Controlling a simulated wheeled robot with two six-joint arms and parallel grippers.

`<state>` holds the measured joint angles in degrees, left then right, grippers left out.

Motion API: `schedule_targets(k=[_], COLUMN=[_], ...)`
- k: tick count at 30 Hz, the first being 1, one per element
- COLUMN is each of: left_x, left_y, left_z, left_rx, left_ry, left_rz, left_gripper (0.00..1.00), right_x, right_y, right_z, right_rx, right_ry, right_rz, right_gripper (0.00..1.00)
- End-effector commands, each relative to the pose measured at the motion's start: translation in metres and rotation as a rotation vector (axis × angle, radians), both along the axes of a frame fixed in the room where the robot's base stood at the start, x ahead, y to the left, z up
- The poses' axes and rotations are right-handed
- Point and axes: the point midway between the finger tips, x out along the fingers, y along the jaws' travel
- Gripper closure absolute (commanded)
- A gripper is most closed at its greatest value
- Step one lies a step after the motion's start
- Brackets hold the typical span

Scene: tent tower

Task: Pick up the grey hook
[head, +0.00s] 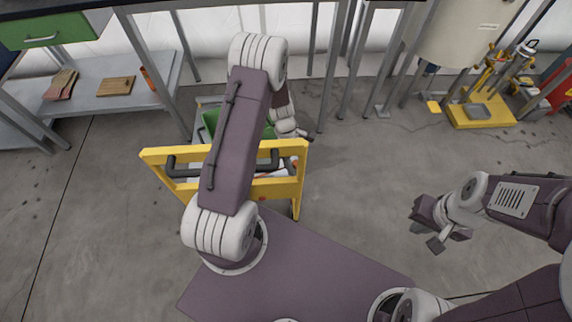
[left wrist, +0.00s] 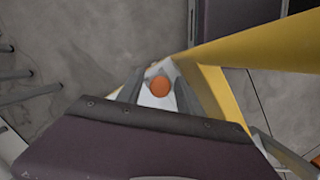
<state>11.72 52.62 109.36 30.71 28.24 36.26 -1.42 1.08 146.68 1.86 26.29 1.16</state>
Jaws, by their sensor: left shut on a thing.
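My left gripper (left wrist: 159,95) is shut on a pale grey thing (left wrist: 150,99) between its dark fingers, in the left wrist view. A round orange spot shows at that thing; I cannot tell whether it belongs to it. Its shape is mostly covered, so I cannot confirm it is the grey hook. In the head view the left arm reaches over the yellow cart frame (head: 290,147), and its wrist comes down at the cart's far side; the fingertips are hard to make out. My right gripper (head: 428,236) is open and empty over bare floor.
A green bin (head: 210,120) sits in the cart, partly behind my left arm. A grey shelf table (head: 135,99) with a wooden board (head: 115,86) stands at left. A yellow-based device (head: 484,124) stands at far right. The floor between is clear.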

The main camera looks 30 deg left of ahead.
Motion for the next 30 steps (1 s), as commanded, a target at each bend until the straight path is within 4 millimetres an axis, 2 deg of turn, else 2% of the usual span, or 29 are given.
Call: schedule_targets(k=[9, 15, 24, 30], left_x=[0.053, 0.079, 0.087, 0.087], left_y=[-0.072, -0.104, -0.115, -0.114], left_z=[0.002, 0.000, 0.001, 0.014], left_rx=[0.000, -0.001, 0.000, 0.000], left_ry=[-0.003, -0.002, -0.001, -0.001], left_rz=[-0.006, -0.001, 0.001, 0.001], left_gripper=[1.00, 1.00, 1.00, 1.00], right_x=[0.000, 0.000, 0.000, 0.000], right_y=[0.000, 0.000, 0.000, 0.000], right_z=[0.020, 0.023, 0.024, 0.036], right_rx=[0.000, 0.000, 0.000, 0.000], right_ry=[0.000, 0.000, 0.000, 0.000], right_rz=[0.000, 0.000, 0.000, 0.000], right_gripper=[1.00, 1.00, 1.00, 1.00])
